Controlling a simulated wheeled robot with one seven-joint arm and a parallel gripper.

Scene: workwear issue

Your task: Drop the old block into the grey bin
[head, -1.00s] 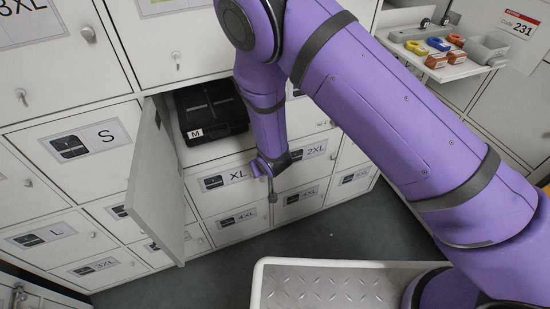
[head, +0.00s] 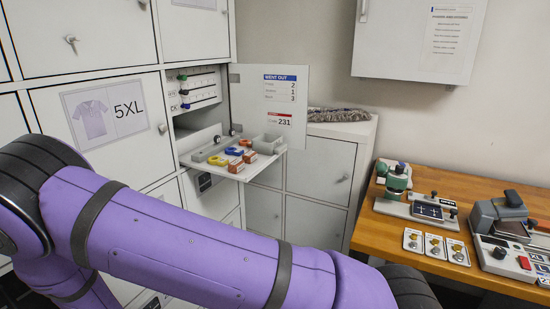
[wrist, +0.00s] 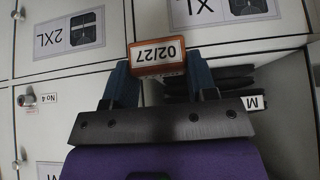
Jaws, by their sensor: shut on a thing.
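In the wrist view, my gripper (wrist: 161,73) is shut on an orange-brown block (wrist: 158,70) with a white label reading "02/27", upside down in this view. The block is held clear in front of the locker doors. In the head view, my gripper is out of the picture and only my purple arm shows. A small grey open bin (head: 268,143) sits at the right end of a pull-out shelf (head: 238,172). My gripper is not beside it in that view.
Orange-brown blocks (head: 236,165) and yellow and blue items (head: 234,151) lie on the shelf left of the bin. An open door (head: 283,125) stands behind it. A wooden bench (head: 385,240) with devices is at right.

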